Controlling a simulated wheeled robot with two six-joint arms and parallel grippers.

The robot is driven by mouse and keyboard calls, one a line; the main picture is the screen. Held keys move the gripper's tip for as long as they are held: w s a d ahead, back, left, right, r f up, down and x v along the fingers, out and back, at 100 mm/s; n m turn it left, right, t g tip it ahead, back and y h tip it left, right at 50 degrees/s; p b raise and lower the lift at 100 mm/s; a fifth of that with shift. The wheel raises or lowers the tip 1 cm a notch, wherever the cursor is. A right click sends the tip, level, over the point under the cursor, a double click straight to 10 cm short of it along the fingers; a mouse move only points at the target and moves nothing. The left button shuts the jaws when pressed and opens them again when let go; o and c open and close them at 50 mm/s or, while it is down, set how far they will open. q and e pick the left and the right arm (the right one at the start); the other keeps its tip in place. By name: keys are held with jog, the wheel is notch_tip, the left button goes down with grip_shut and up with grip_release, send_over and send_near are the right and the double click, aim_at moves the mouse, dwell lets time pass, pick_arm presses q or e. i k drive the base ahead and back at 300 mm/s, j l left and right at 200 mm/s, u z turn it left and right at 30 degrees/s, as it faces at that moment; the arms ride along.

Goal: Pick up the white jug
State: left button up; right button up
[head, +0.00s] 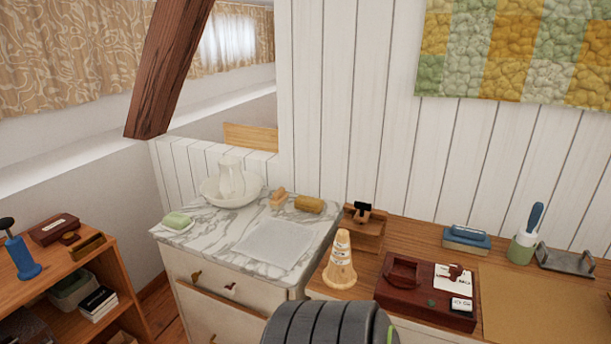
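The white jug (231,178) stands upright in a wide white basin (213,192) at the back left of the marble-topped washstand (208,222). The basin's rim hides the jug's foot. Neither of my grippers shows in the head view. A dark grey ribbed rounded shape (330,325) rises at the bottom middle of the picture; I cannot tell whether it is part of me.
A green soap on a dish (177,221), a folded cloth (274,243), a small wooden piece (278,197) and a yellow-brown roll (308,204) lie on the marble. A slanted timber brace (168,65) comes down behind. A cone (340,262) stands on the wooden desk at right; a low shelf (65,262) stands left.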

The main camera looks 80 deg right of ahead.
aim_at(232, 185)
jog(key=z, duration=2.1)
jog(key=j+z, duration=0.1)
jog(key=z, duration=0.35)
jog(key=i+j+z, duration=0.1)
jog(key=z, duration=0.4)
